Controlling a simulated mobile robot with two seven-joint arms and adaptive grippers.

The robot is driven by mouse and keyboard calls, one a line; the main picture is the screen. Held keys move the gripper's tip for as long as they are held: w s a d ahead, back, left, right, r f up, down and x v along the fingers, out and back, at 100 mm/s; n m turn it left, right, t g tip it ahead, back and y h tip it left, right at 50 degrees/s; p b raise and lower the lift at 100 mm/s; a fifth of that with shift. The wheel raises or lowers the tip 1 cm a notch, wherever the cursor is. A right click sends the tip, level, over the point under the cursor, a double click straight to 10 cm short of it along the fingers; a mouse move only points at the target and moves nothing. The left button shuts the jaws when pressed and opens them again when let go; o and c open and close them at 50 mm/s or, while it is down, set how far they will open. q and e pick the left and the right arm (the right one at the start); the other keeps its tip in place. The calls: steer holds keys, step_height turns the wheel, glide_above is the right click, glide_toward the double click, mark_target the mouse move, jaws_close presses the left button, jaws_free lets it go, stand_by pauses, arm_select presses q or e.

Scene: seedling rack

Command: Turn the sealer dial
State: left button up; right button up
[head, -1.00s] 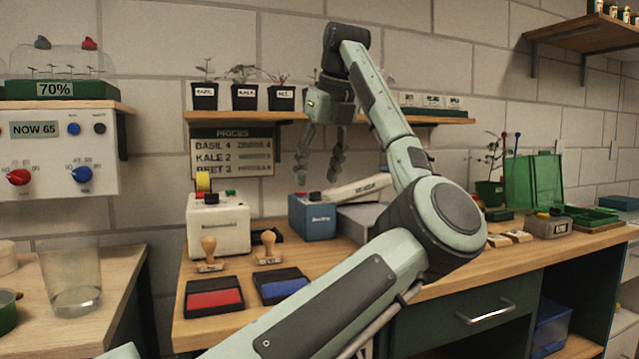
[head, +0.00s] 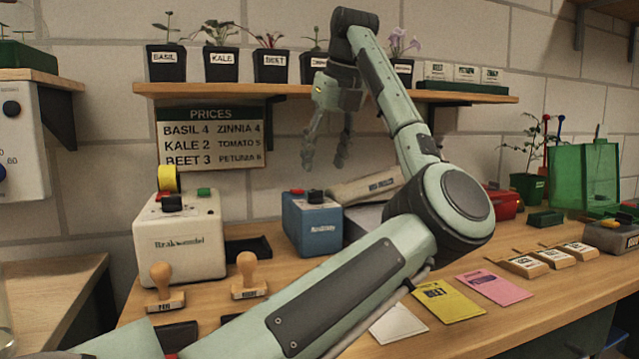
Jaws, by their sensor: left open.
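A grey machine with a slanted pale bar (head: 365,188) stands on the workbench behind my left arm. The bar's label is too small to read surely, but this may be the sealer. My arm hides its right part, and no dial shows on it. A blue box (head: 312,224) beside it has a black knob (head: 315,196) and a red button on top. My left gripper (head: 326,161) is open and empty, fingers pointing down. It appears above the blue box and the bar, touching neither. My right gripper is not in view.
A cream machine (head: 180,240) with a black knob and yellow roll stands left. Two wooden stamps (head: 247,276) stand before it. Seed packets (head: 447,300) lie right of my arm. A shelf (head: 220,90) with potted seedlings runs behind my gripper.

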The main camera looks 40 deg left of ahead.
mark_target(317, 192)
arm_select(q)
steer(key=x, duration=0.6)
steer(key=shift+a+f, duration=0.15)
steer(key=shift+f, duration=0.1)
jaws_close()
